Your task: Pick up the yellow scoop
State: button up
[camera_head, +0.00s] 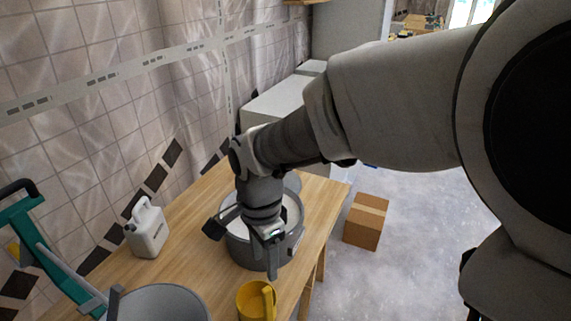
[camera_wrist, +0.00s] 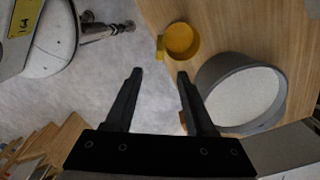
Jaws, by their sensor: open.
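The yellow scoop (camera_head: 256,301) stands on the wooden table near the bottom of the head view, its handle on the right side. It also shows in the wrist view (camera_wrist: 182,41) near the table edge, with its handle toward the left. My gripper (camera_head: 272,262) is open and empty, pointing down in front of the grey pot in the head view. In the wrist view the two fingers (camera_wrist: 160,72) are apart, with nothing between them. The scoop lies beyond the fingertips, ahead of the right finger and not touching it.
A grey pot with pale contents (camera_head: 241,249) stands on the wooden table (camera_head: 205,196). A white jug (camera_head: 147,230) and a grey bucket (camera_head: 160,300) are to its left. A cardboard box (camera_head: 366,221) sits on the floor to the right. A tiled wall borders the table.

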aim_at(267, 306)
notch_tip(267, 306, down, 17)
jog(key=b, duration=0.3)
dwell(0.3)
jog(key=shift+c, duration=0.3)
grip_shut()
